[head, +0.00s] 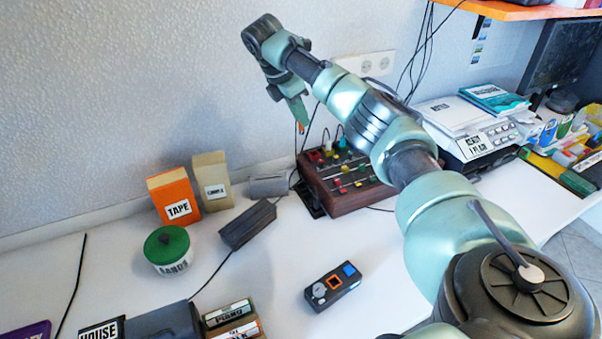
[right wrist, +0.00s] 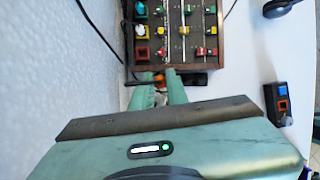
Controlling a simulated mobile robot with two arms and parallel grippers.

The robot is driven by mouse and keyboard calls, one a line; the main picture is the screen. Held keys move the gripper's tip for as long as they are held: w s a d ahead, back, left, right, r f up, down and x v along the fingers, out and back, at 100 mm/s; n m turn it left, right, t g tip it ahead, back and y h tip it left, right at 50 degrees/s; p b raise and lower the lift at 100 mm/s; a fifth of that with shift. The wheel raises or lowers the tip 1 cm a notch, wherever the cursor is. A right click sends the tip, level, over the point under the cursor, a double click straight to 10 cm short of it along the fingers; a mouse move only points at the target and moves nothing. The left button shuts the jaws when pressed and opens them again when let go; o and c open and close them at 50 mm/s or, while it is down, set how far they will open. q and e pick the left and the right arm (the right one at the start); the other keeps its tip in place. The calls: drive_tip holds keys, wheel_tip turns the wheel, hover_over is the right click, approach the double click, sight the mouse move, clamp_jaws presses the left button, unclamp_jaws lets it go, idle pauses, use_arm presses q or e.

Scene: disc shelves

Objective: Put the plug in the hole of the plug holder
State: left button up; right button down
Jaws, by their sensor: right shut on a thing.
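My right gripper (head: 300,122) is in the air in front of the wall, above the left end of the mixer in the head view. Its fingers are shut on a small dark and orange plug (right wrist: 159,80), seen between the fingertips in the right wrist view. Only a bit of orange shows at the fingertips in the head view. A black block (head: 310,200) lies on the table against the mixer's left side and may be the plug holder; it also shows beyond the fingertips in the right wrist view (right wrist: 196,78). I cannot make out its hole. My left gripper is out of view.
The mixer (head: 345,180) with coloured knobs stands below my right arm. A dark box (head: 248,224), an orange tape box (head: 174,196), a green-lidded tin (head: 167,250) and a small device (head: 333,286) stand around it. Black cables run nearby.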

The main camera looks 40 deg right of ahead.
wheel_tip(320, 180, down, 21)
drive_tip(key=shift+r, duration=0.2)
idle(0.3)
drive_tip(key=shift+f, duration=0.15)
drive_tip(key=c, duration=1.4)
unclamp_jaws()
drive_tip(key=shift+r, duration=0.35)
drive_tip(key=v, duration=1.1)
drive_tip(key=shift+a+r, duration=0.15)
drive_tip(key=shift+r, duration=0.2)
